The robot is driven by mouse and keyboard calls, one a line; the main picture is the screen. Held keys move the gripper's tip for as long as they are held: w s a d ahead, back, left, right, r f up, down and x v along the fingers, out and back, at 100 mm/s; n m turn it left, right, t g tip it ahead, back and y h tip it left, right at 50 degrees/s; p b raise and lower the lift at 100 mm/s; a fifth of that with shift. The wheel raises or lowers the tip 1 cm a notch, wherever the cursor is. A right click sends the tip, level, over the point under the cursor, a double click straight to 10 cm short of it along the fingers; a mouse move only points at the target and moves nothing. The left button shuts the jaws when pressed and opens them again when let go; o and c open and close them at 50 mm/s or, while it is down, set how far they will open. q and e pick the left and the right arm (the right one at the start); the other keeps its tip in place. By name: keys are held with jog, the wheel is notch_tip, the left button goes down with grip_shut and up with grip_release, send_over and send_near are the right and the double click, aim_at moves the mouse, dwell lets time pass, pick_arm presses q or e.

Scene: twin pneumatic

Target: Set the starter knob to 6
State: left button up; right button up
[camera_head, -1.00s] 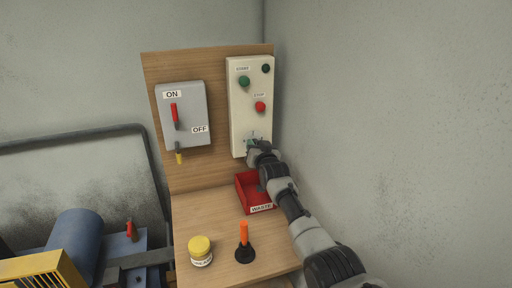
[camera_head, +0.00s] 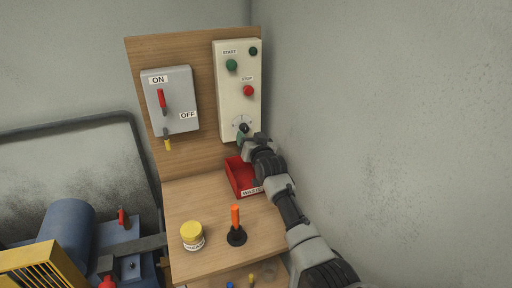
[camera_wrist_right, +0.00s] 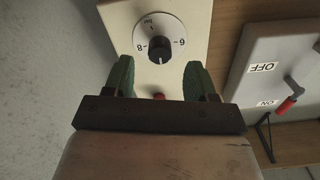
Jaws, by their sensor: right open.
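The starter knob (camera_head: 243,128) is black and sits on a round white dial low on the cream starter box (camera_head: 228,100). My right gripper (camera_head: 242,140) is just below the knob in the head view. My left gripper is not in view.
The box also has a green START button (camera_head: 232,64) and a red STOP button (camera_head: 248,90). A grey ON/OFF switch box (camera_head: 180,100) is to its left. A red tray (camera_head: 232,178), a yellow-lidded jar (camera_head: 192,236) and an orange-handled tool (camera_head: 236,222) are below.

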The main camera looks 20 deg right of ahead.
jog(key=s, duration=0.5)
jog(key=shift+s, duration=0.4)
